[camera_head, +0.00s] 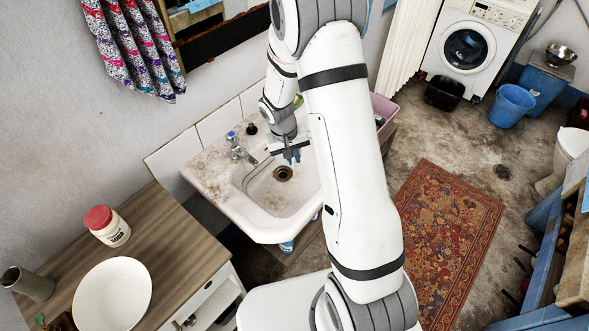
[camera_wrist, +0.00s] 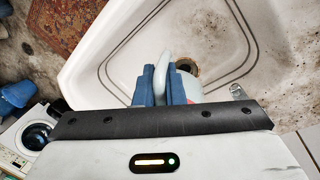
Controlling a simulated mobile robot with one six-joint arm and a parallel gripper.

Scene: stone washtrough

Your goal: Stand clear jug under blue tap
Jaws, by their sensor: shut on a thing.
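The blue tap (camera_head: 235,147), chrome with a blue top, stands on the left back rim of the stone basin (camera_head: 252,207). My gripper (camera_head: 291,156) is low over the basin, right of the tap spout and near the drain. In the wrist view its blue fingers (camera_wrist: 161,80) are shut on a pale, see-through thing, which I take to be the clear jug (camera_wrist: 188,87). Only parts of the jug show between and beside the fingers. Its base is hidden, so I cannot tell whether it touches the basin. A small metal part, perhaps the spout, shows at right (camera_wrist: 237,91).
The drain (camera_head: 283,173) is in the basin floor. A wooden counter at left holds a red-lidded jar (camera_head: 110,228) and a white bowl (camera_head: 112,295). A pink tub (camera_head: 383,108) stands behind my arm. A patterned rug (camera_head: 445,235) covers floor at right.

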